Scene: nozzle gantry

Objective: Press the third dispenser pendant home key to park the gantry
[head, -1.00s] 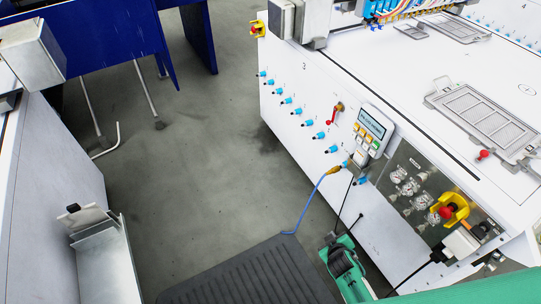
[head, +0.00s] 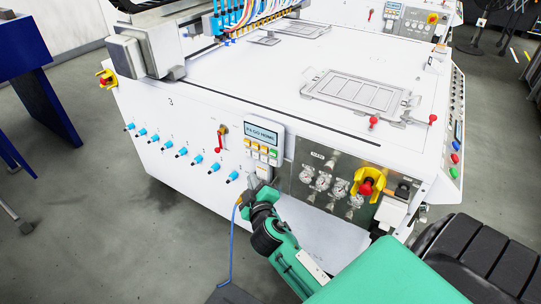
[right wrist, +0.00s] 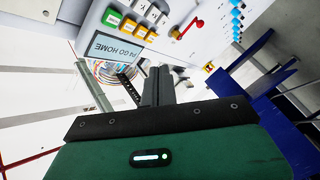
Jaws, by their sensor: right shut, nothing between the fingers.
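The pendant (head: 264,132) hangs on the front face of the white machine marked 3. Its screen reads "P3 GO HOME", and rows of yellow, green and pale keys sit beside it. In the right wrist view the pendant (right wrist: 110,47) is at the upper left, with green, yellow, orange and white keys. My right gripper (head: 261,184) is just below the pendant in the head view. Its fingers also show in the right wrist view (right wrist: 158,84), closed together and empty, to the right of the screen. I see no contact with any key. My left gripper is out of view.
A red lever (head: 221,137) and a row of blue fittings (head: 181,153) are left of the pendant. A gauge panel (head: 315,180) and a red-and-yellow emergency stop (head: 367,186) are right of it. A blue cable (head: 233,235) hangs below.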

